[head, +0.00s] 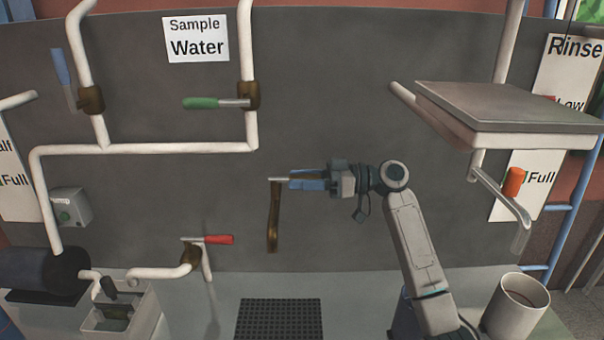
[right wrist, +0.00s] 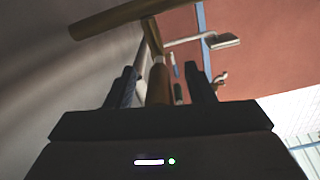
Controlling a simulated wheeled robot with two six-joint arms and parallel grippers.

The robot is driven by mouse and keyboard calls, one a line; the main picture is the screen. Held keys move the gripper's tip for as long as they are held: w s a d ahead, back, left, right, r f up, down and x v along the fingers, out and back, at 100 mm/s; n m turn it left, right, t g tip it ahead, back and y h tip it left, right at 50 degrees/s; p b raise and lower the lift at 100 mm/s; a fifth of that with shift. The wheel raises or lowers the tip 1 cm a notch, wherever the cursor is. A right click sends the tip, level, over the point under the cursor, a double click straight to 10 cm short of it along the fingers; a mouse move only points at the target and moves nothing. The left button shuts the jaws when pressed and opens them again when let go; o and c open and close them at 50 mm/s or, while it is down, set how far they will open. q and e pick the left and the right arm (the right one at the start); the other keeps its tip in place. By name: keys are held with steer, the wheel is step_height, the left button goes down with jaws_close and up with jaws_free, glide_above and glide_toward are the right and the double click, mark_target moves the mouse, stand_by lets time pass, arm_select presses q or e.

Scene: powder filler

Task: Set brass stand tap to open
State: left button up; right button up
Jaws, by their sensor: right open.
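The brass stand tap (head: 273,222) is a brown-gold upright pipe in front of the grey panel in the head view. Its thin metal lever lies level at the top and points right, towards my right gripper. My right gripper (head: 307,179) is open, with its fingers reaching left on both sides of the lever's brown grip. In the right wrist view, the brown grip (right wrist: 158,84) stands between the dark fingers, and the brass pipe (right wrist: 122,17) crosses beyond. Whether a finger touches the grip I cannot tell. My left gripper is out of view.
Above left are a blue-handled valve (head: 62,68) and a green-handled valve (head: 205,103) on white pipes. A red-handled tap (head: 218,239) is lower left. A black grate (head: 279,318) lies below. At right are a grey platform (head: 510,103), an orange-handled tap (head: 513,182) and a white bucket (head: 518,312).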

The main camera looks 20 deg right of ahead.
jaws_close()
